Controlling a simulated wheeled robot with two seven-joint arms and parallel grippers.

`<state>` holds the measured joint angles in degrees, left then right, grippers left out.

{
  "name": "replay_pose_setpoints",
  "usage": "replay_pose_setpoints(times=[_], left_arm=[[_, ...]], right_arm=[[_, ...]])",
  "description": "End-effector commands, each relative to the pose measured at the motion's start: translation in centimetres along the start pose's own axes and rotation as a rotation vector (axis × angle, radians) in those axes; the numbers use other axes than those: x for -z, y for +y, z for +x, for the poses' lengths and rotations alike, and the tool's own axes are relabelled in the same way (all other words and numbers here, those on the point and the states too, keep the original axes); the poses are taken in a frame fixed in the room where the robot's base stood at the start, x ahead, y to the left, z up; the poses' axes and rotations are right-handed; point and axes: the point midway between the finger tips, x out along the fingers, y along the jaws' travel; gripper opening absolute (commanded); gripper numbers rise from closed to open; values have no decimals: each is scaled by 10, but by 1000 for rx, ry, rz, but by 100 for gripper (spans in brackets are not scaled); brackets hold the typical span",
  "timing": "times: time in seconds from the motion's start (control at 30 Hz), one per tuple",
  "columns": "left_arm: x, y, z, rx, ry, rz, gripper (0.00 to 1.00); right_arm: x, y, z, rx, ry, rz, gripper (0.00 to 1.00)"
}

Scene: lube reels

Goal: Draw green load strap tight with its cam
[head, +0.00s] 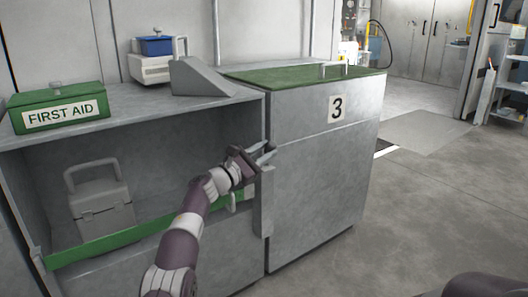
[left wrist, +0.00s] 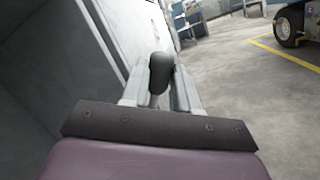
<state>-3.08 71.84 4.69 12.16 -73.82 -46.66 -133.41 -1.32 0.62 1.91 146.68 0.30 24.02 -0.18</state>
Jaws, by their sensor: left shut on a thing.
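The green load strap (head: 95,247) runs across the front of the open grey compartment, rising from lower left to the right-hand post. My left gripper (head: 264,156) is at the top of that post, at the strap's right end. In the left wrist view, my left gripper (left wrist: 160,88) is shut on a dark, rounded lever knob (left wrist: 161,68), which stands between the two fingers. It seems to be the cam's lever. The gripper and wrist hide this lever in the head view. A small pale piece (head: 233,202) shows at the strap just below my wrist. My right gripper is out of view.
A grey case (head: 101,212) stands in the compartment behind the strap. A green first aid box (head: 58,108) and a white-and-blue cooler (head: 153,62) stand on top. The grey cabinet marked 3 (head: 318,165) adjoins the post on the right. Open floor (head: 440,200) lies beyond it.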

Motion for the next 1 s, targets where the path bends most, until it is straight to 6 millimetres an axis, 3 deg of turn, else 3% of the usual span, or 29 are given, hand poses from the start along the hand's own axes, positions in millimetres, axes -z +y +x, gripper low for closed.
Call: replay_pose_setpoints(times=[0.67, 0.7, 0.73, 1.0], left_arm=[[2, -3, 0, 10, -10, 53, 0], [2, -3, 0, 10, -10, 53, 42], [2, -3, 0, 10, -10, 52, 52], [2, -2, 0, 8, -10, 51, 55]], right_arm=[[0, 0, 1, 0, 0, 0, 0], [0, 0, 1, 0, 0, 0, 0], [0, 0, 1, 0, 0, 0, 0], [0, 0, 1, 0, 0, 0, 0]])
